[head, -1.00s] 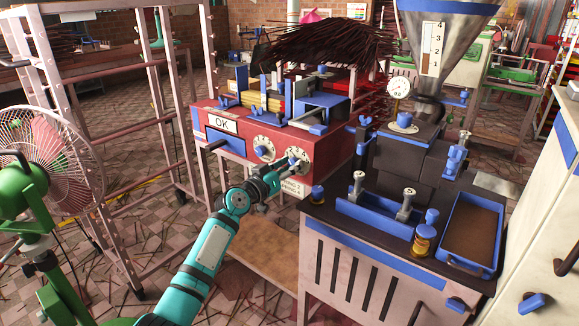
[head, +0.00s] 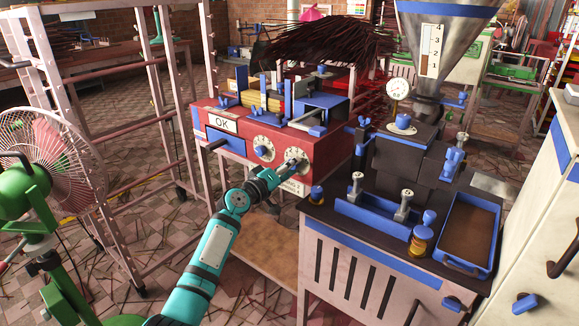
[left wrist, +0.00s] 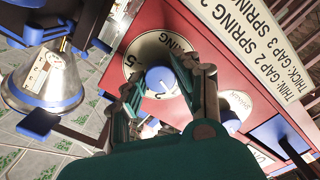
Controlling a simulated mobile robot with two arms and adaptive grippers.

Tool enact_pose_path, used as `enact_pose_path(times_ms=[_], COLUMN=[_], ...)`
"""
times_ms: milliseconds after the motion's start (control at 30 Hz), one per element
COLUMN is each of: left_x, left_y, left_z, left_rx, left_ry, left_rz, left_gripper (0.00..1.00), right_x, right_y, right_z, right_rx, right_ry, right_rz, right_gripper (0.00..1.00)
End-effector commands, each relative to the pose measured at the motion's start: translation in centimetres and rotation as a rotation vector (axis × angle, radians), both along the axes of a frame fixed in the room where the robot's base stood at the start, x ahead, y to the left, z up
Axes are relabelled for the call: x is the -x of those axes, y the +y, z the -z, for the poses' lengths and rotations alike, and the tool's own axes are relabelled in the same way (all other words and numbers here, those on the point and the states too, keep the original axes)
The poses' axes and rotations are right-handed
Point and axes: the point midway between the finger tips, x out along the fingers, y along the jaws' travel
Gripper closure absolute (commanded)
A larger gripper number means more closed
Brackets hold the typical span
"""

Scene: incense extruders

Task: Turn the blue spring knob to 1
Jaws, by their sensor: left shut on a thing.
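The red machine (head: 225,155) carries two white dials on its front. The right dial (head: 303,157) is the spring dial. It fills the middle of the left wrist view (left wrist: 134,62), with "SPRING" and some numerals on its face. The blue spring knob (left wrist: 160,80) is at its centre. My left gripper (head: 289,170) has its fingers on either side of this knob and is shut on it; the fingers also show in the left wrist view (left wrist: 161,90). The fingers and palm cover part of the dial, and I cannot tell which numeral the knob points at. My right gripper is not in view.
The left dial (head: 264,148) with its own blue knob is close beside. A white sign (left wrist: 245,45) with gap and spring settings sits by the spring dial.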

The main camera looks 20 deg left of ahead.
Motion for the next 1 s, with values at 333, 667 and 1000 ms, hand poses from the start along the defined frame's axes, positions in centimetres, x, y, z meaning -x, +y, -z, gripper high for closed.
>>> enact_pose_path(times_ms=[333, 667, 1000], left_x=[0.02, 0.00, 0.78], left_y=[0.01, 0.02, 0.38], left_z=[0.14, 0.09, 0.08], left_rx=[0.007, 0.006, 0.004], left_ry=[0.005, 0.004, 0.002], left_rz=[0.000, 0.000, -0.001], left_gripper=[1.00, 0.46, 0.46], right_x=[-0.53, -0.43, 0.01], right_y=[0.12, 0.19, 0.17], right_z=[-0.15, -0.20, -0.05], right_rx=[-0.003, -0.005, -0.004], right_ry=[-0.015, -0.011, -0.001], right_rz=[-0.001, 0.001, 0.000], right_gripper=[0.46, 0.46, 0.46])
